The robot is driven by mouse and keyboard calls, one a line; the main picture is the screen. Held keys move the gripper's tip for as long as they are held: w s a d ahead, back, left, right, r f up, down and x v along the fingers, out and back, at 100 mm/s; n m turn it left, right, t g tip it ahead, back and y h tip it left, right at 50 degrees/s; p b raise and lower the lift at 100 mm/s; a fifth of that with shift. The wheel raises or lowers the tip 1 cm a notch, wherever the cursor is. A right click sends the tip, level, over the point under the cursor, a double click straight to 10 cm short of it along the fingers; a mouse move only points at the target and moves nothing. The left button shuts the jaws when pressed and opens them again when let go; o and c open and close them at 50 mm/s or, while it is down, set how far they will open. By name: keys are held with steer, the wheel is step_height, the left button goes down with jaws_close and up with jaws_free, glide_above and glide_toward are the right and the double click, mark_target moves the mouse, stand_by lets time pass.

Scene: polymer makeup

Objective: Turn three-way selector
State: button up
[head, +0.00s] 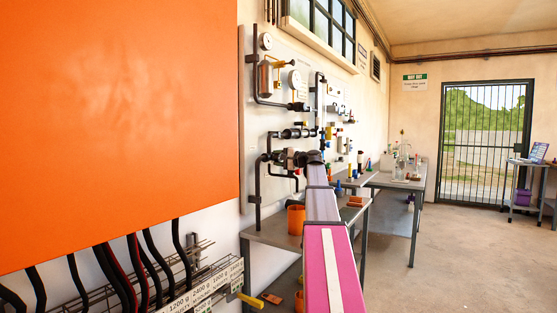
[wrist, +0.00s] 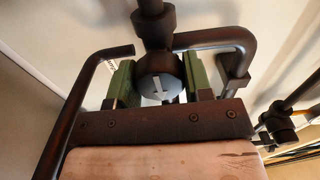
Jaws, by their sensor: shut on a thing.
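The three-way selector (wrist: 160,90) shows in the wrist view as a dark round body with a grey face bearing a white T-like mark. Dark pipe runs from it toward the top of the picture. My gripper (wrist: 158,70) has one green finger on each side of the selector and is shut on it. In the head view my gripper (head: 290,158) is at the dark pipework on the wall panel (head: 280,212). The selector cannot be made out there.
Bent dark pipes (wrist: 213,38) run close around my fingers, with a thinner pipe and fitting at the right. A grey bench (head: 262,236) with an orange pot (head: 296,219) stands below the panel. A large orange cabinet (head: 120,120) fills the left. The floor (head: 450,260) at right is clear.

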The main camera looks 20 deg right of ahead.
steer(key=o, duration=0.9)
steer(key=v, duration=1.1)
